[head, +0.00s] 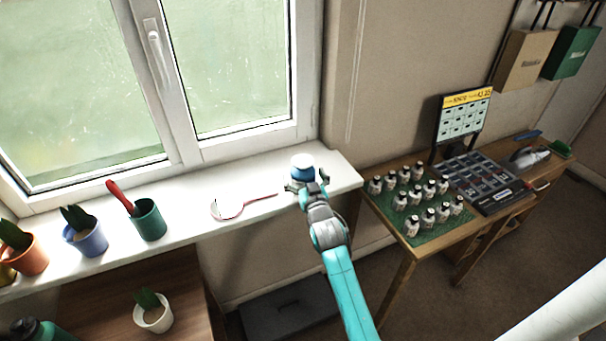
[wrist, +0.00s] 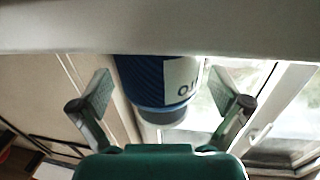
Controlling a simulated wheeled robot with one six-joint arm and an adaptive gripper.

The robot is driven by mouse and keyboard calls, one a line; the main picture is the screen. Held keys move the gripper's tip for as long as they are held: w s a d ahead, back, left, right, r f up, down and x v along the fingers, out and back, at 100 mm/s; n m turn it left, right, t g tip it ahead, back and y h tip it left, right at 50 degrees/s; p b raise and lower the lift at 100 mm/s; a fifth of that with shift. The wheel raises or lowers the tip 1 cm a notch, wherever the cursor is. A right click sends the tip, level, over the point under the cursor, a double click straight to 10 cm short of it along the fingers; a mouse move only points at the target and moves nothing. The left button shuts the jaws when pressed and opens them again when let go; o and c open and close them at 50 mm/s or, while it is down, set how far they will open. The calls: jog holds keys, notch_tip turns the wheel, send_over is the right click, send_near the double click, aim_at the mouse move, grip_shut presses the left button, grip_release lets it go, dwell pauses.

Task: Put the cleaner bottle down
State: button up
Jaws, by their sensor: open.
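A blue bottle with a pale top (head: 302,164), which I take to be the cleaner bottle, stands on the white windowsill (head: 262,178) near its right end. My gripper (head: 307,184) is at the sill's front edge, right by the bottle, and hides its lower part in the head view. In the wrist view, the picture is upside down and the blue bottle (wrist: 150,82) has a white label with partly readable dark letters. Its base meets the sill (wrist: 150,28). My gripper (wrist: 163,95) is open, with a finger on each side of the bottle and gaps between.
A round white-and-red handled item (head: 228,208) lies on the sill left of the bottle. Potted plants (head: 86,231) and a green pot (head: 149,220) stand further left. A table (head: 405,262) with several small bottles (head: 413,225) is at right. The window (head: 235,75) rises behind.

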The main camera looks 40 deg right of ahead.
jog(key=v, duration=1.1)
jog(key=s+a+f+n+y, duration=0.15)
jog(key=s+a+f, duration=0.25)
jog(key=s+a, duration=0.4)
jog(key=s+a+f+n+y, duration=0.1)
jog(key=s+a+f+y, duration=0.25)
jog(key=s+a, duration=0.55)
jog(key=s+a+r+n+y, duration=0.1)
jog(key=s+a+r, duration=0.1)
jog(key=s, duration=0.9)
jog(key=s+a+r+n+g+y, duration=0.1)
jog(key=s+a+r, duration=0.1)
jog(key=s, duration=0.9)
jog(key=shift+a+n+g+y, duration=0.3)
jog(key=shift+n, duration=0.05)
jog(key=shift+s, duration=0.1)
